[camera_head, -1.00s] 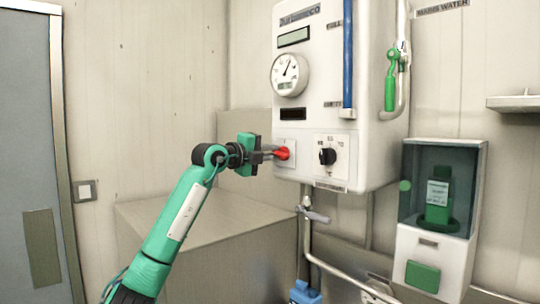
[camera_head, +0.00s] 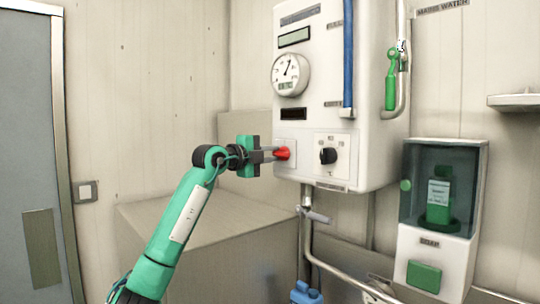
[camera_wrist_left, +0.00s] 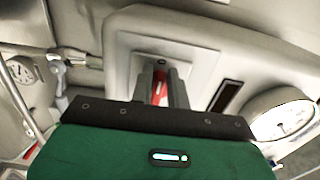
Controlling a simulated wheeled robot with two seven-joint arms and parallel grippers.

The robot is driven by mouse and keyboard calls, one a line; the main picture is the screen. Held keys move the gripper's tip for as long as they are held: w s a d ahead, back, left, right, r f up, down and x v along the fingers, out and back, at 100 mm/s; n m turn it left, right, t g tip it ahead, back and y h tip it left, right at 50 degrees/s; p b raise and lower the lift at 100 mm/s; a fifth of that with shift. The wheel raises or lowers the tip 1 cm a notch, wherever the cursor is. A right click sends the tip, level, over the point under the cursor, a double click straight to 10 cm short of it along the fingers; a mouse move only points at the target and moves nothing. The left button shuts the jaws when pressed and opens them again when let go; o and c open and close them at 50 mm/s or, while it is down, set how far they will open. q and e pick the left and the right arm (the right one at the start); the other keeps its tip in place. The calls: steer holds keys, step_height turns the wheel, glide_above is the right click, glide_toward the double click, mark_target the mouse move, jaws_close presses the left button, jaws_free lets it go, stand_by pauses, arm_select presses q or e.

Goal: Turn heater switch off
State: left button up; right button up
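The heater switch is a small red knob (camera_head: 283,153) on a pale square plate at the lower left of the white boiler's front (camera_head: 318,80). My left gripper (camera_head: 273,154) reaches it from the left, with its two dark fingers apart and their tips at the knob. In the left wrist view, the red knob (camera_wrist_left: 159,88) shows between the two fingers (camera_wrist_left: 162,92). Whether the fingers touch it is hard to tell. The knob's exact turn is partly hidden by the fingers. My right gripper is not in view.
A black dial (camera_head: 328,156) sits right of the switch, and a round gauge (camera_head: 290,74) above. A green-handled valve (camera_head: 391,80) and a soap dispenser (camera_head: 436,220) are to the right. A grey box (camera_head: 210,235) stands below my left arm.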

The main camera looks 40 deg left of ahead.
arm_select(q)
steer(key=shift+o, duration=1.3)
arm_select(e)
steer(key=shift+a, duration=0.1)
arm_select(q)
steer(key=s+a+b, duration=0.1)
steer(key=s+b, duration=0.5)
steer(key=s, duration=0.7)
steer(key=shift+s+a, duration=0.15)
steer(key=shift+s, duration=0.15)
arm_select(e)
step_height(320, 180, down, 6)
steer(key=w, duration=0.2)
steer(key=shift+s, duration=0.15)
